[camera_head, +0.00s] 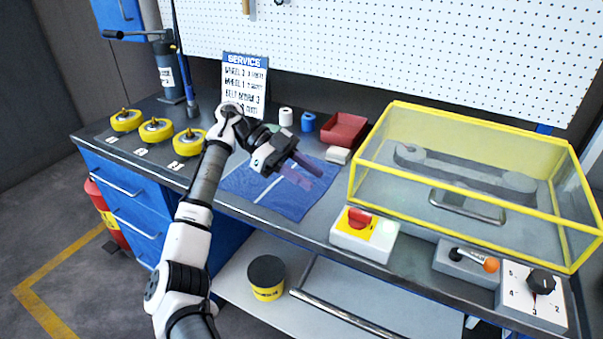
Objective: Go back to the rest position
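My gripper (314,180) is in the head view, above the blue cloth (290,200) on the workbench. Its two dark fingers are apart, with nothing seen between them. My white and grey arm reaches up from the bottom of the view and bends over at the top toward the right. The gripper hides part of the cloth.
A yellow-framed clear guard (360,165) covers a belt drive at right. In front are a red switch box (363,235), a lever box (468,264) and a dial (533,293). A service sign (243,85) and a red tray (343,130) stand behind.

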